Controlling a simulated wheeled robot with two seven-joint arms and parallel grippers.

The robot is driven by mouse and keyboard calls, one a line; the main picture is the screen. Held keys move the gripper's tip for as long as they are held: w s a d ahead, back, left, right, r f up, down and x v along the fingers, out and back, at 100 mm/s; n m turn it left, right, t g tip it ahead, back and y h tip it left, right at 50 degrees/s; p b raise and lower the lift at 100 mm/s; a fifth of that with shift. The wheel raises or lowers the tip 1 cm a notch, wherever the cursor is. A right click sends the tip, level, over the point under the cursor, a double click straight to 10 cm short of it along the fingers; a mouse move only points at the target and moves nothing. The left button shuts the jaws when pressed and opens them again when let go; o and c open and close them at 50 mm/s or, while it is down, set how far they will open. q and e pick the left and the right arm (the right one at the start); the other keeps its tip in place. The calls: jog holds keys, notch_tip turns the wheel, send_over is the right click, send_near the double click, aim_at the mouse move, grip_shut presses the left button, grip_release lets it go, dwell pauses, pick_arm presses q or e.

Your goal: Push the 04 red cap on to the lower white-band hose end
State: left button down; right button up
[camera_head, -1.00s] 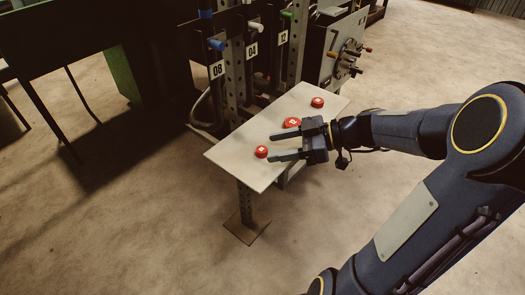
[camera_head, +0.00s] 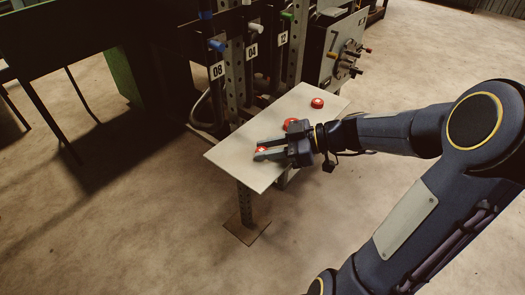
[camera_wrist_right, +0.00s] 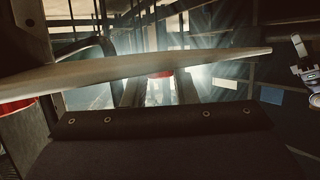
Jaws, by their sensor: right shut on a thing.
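My right gripper (camera_head: 259,148) is shut on a red cap (camera_head: 262,150) at the near left end of the pale board. In the right wrist view the red cap (camera_wrist_right: 160,74) shows between the fingers. The cap's marking is too small to read. A second red cap (camera_head: 291,122) is partly hidden behind the gripper, and a third red cap (camera_head: 317,103) sits farther back on the board. The lower white-band hose end (camera_head: 255,26) hangs on the rack above the 04 label (camera_head: 251,51). My left gripper is not in view.
The pale board (camera_head: 225,152) stands on a post in front of the rack. Blue-ended (camera_head: 217,45) and green-ended (camera_head: 286,15) hoses flank the white one. A grey machine with coloured levers (camera_head: 348,55) stands behind the board. The floor in front is clear.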

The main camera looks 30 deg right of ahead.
jog(key=shift+r, duration=0.1)
jog(key=shift+c, duration=0.4)
